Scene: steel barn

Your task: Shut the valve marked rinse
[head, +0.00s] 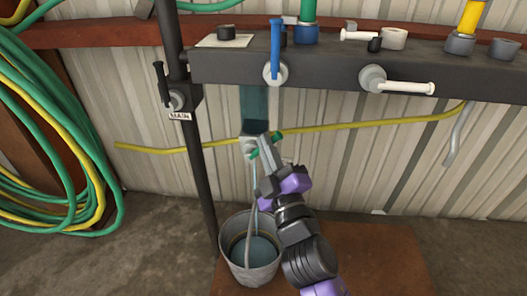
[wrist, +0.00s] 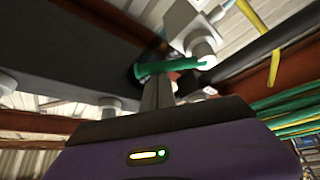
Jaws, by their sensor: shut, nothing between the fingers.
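In the head view, a small tap (head: 248,145) hangs below the dark pipe on a teal drop piece, with a green handle (head: 279,136) partly hidden behind my gripper. Pale streams run from the tap down into a metal bucket (head: 249,272). My gripper (head: 265,142) is shut and empty, its tips at the green handle. In the wrist view the green handle (wrist: 168,67) lies crosswise just past my fingers (wrist: 158,90); I cannot tell whether they touch. No label reading rinse is legible in either view.
On the dark pipe (head: 310,70) above are an upright blue lever (head: 275,45) and a sideways white lever (head: 405,87). A black-handled valve (head: 162,84) labelled MAIN (head: 180,116) is on the post at left. A yellow hose (head: 350,125) runs behind; coiled hoses (head: 60,140) hang left.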

